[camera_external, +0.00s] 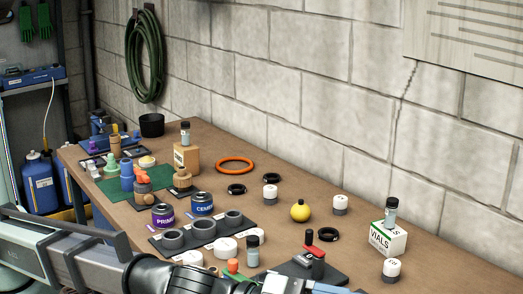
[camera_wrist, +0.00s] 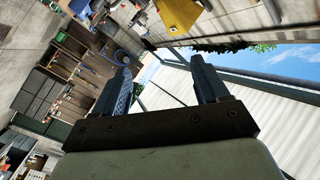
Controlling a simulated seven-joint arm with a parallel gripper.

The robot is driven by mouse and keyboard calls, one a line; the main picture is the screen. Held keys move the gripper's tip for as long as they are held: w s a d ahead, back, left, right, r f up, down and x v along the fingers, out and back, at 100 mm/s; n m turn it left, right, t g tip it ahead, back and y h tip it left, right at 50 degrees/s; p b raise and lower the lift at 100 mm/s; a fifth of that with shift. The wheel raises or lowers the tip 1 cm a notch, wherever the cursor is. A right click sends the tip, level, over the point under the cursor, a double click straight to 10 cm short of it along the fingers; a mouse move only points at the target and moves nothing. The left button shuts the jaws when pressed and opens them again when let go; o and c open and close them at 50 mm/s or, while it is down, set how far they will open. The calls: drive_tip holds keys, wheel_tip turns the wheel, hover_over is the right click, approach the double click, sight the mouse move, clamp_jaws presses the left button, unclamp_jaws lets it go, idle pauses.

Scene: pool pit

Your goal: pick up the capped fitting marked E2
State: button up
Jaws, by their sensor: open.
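Three small fittings with white caps and grey bases stand upright on the brown bench in the external view: one near the middle (camera_external: 270,194), one farther right (camera_external: 340,204), and one at the front right (camera_external: 391,270). The cap markings are too small to read, so I cannot tell which is E2. My gripper (camera_wrist: 161,66) shows in the wrist view with its two fingers wide apart and nothing between them. It points away from the bench, toward shelving and sky. In the external view my arm crosses the lower left, and the gripper cannot be made out clearly.
The vials box (camera_external: 388,239) with a vial on top stands just behind the front-right fitting. A yellow round object (camera_external: 300,211), black rings (camera_external: 327,235) and an orange ring (camera_external: 235,165) lie around the fittings. A block wall (camera_external: 300,110) runs behind the bench.

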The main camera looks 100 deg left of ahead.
drive_tip(key=w+a+f+n+g+y, duration=0.1)
drive_tip(key=w+a+f+n+y, duration=0.2)
drive_tip(key=a, duration=0.9)
drive_tip(key=w+a+f+n+g+y, duration=0.15)
drive_tip(key=w+a+n+y, duration=0.3)
drive_tip(key=a, duration=0.75)
drive_tip(key=s+a+f+n+g+y, duration=0.15)
drive_tip(key=a+n, duration=0.25)
drive_tip(key=a, duration=0.8)
drive_tip(key=s+a+f+n+g+y, duration=0.1)
drive_tip(key=a+f+n+g+y, duration=0.15)
drive_tip(key=a, duration=0.95)
drive_tip(key=n+g+h, duration=0.3)
drive_tip(key=n+g, duration=0.8)
drive_tip(key=n, duration=0.3)
approach(270, 187)
drive_tip(key=x, duration=0.5)
drive_tip(key=shift+w+d, duration=0.1)
drive_tip(key=shift+w, duration=0.05)
drive_tip(key=shift+y, duration=0.25)
drive_tip(key=shift+x, duration=2.55)
drive_tip(key=shift+d, duration=0.15)
drive_tip(key=c, duration=1.2)
